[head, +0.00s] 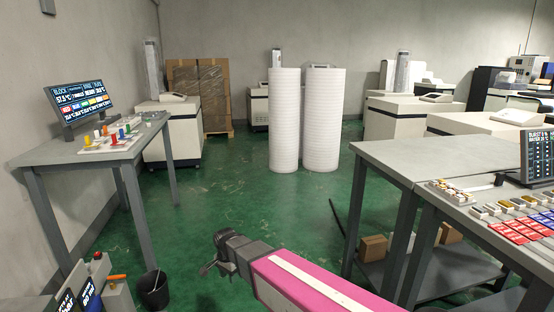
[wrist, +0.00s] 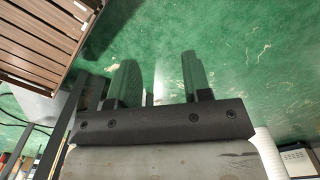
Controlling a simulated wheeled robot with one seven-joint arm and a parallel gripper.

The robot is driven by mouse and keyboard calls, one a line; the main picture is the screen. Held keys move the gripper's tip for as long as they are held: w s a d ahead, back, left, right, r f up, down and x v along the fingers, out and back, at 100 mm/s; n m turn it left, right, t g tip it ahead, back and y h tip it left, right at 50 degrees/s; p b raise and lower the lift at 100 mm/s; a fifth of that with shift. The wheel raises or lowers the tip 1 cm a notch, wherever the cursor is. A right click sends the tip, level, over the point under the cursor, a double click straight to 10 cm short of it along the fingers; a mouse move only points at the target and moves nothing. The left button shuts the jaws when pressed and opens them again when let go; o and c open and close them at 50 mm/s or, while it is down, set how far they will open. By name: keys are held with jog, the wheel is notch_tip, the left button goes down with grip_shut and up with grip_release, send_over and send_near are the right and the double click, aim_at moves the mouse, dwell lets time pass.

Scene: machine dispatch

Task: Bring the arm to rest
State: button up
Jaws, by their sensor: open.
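My arm, with a pink link, reaches up from the bottom of the head view. My gripper (head: 207,268) is at its far end, low over the green floor, left of the right-hand table. In the wrist view my gripper (wrist: 157,85) shows two dark fingers set well apart. Nothing is between them; only green floor shows behind. The gripper touches nothing that I can see.
A grey table (head: 447,155) with colored parts stands close on the right, cardboard boxes (head: 373,248) below. Another grey table (head: 62,152) with a screen stands left. A black bucket (head: 154,290) is at the lower left. White rolls (head: 285,120) stand behind. The middle floor is clear.

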jog(key=s+d+r+n, duration=0.1)
jog(key=d+r+n, duration=0.1)
jog(key=d, duration=1.7)
jog(key=s+d+r+n, duration=0.1)
jog(key=d+n, duration=0.4)
jog(key=d, duration=1.3)
jog(key=shift+s+d+r, duration=0.3)
jog(key=shift+d+r, duration=0.1)
